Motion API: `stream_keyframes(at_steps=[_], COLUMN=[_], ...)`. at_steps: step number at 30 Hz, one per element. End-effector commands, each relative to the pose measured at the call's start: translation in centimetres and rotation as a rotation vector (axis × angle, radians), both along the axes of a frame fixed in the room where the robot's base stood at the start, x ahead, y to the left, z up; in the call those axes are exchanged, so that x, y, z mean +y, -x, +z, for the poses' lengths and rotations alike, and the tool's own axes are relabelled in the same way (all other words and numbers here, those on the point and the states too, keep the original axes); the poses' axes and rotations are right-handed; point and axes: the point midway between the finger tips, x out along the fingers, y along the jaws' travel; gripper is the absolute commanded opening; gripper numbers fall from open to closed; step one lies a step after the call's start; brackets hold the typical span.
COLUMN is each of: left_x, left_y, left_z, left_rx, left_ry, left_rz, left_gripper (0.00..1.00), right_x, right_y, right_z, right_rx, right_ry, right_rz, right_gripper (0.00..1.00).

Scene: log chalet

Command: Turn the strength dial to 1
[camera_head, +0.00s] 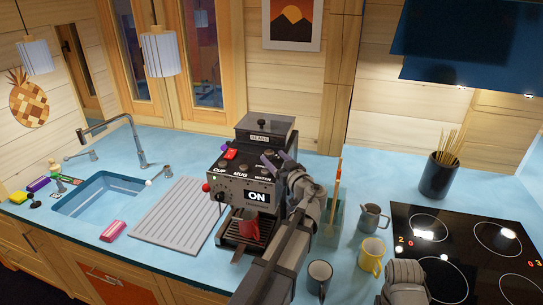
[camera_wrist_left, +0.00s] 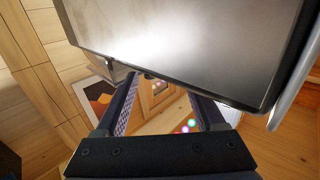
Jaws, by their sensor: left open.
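The coffee machine (camera_head: 243,170) stands on the blue counter. Its display reads ON, and its top panel carries buttons marked CUP, MUG and WATER. A small dark round dial (camera_head: 220,197) is at the left of the front face; its markings are too small to read. My left gripper (camera_head: 279,161) is open and empty at the machine's upper right, apart from the dial. In the left wrist view, its fingers (camera_wrist_left: 163,92) stand apart near a large grey surface. My right gripper is not visible.
A glass holder (camera_head: 331,224) with tall utensils, a grey jug (camera_head: 373,218), a yellow mug (camera_head: 371,256) and a dark mug (camera_head: 319,277) stand right of my arm. The hob (camera_head: 462,243) is farther right. A ribbed drainboard (camera_head: 175,222) and sink (camera_head: 100,195) lie left.

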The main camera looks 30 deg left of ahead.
Motion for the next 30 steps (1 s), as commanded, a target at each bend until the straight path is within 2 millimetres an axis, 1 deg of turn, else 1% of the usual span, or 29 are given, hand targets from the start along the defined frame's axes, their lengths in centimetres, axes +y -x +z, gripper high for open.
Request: stream_keyframes(at_steps=[1,3,6,17,20,30], left_x=[0.6,1.3,1.8,2.2,2.1,2.1], left_y=[-0.5,-0.9,-1.2,-1.3,-1.3,-1.3], left_z=[0.0,0.0,0.0,0.0,0.0,0.0], left_rx=[0.000,0.000,0.000,0.000,0.000,0.000], left_ry=[0.000,0.000,0.000,0.000,0.000,0.000], left_rz=[0.001,0.001,0.000,-0.001,-0.001,-0.001], left_gripper=[0.71,0.71,0.71,0.71,0.62,0.24], right_x=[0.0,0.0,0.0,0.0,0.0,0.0], right_y=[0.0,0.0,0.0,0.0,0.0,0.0], right_z=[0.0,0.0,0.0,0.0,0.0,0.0], right_rx=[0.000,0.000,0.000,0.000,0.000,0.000], right_ry=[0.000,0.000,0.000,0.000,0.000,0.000], right_rz=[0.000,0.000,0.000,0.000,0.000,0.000], right_gripper=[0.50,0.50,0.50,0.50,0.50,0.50])
